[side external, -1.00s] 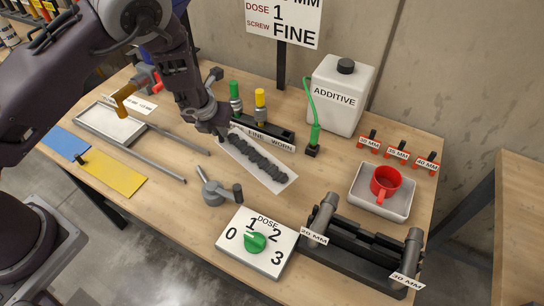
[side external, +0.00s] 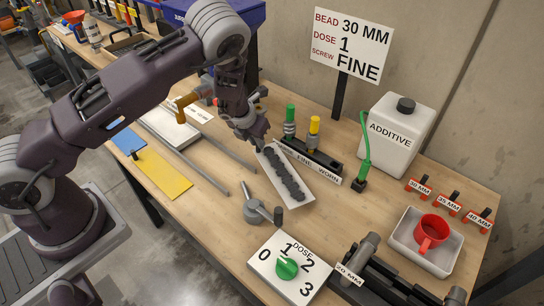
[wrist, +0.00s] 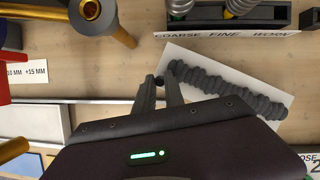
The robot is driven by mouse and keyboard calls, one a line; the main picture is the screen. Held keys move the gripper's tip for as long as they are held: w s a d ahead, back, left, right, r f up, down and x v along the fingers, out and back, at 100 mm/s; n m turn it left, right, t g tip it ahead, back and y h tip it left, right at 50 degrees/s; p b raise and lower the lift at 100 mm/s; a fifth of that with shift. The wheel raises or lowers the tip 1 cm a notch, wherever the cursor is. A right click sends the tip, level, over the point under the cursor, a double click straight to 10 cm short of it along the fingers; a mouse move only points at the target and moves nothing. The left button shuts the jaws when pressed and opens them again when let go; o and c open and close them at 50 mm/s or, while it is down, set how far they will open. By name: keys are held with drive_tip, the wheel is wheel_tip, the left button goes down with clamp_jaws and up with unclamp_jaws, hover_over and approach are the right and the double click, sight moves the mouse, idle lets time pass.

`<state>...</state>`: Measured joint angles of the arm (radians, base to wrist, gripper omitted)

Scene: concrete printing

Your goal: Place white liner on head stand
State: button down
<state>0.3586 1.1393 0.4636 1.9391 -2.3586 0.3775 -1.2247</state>
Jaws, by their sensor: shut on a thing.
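The white liner (side external: 266,163) is a flat white rectangle carrying a lumpy dark grey bead (side external: 284,178). It also shows in the wrist view (wrist: 283,75), right of the fingers. My gripper (side external: 261,144) is at its far left end and is shut on a small dark knob there. The wrist view shows the fingertips (wrist: 161,82) close around this knob beside the sheet's edge. I cannot tell whether the liner rests on the table or is slightly raised. No part is marked as the head stand, and I cannot tell which one it is.
Green (side external: 290,115) and yellow (side external: 313,130) screws stand in a dark rack behind the liner. A grey lever (side external: 257,209) and dose dial (side external: 287,267) are in front. Left are two grey rails and a yellow sheet (side external: 160,174) with a black knob. Right is a tray (side external: 438,262) with a red cup.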

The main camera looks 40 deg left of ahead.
sight(257, 149)
drive_tip(key=shift+f, duration=1.95)
drive_tip(key=c, duration=1.4)
unclamp_jaws()
drive_tip(key=shift+f, duration=0.1)
drive_tip(key=shift+c, duration=0.2)
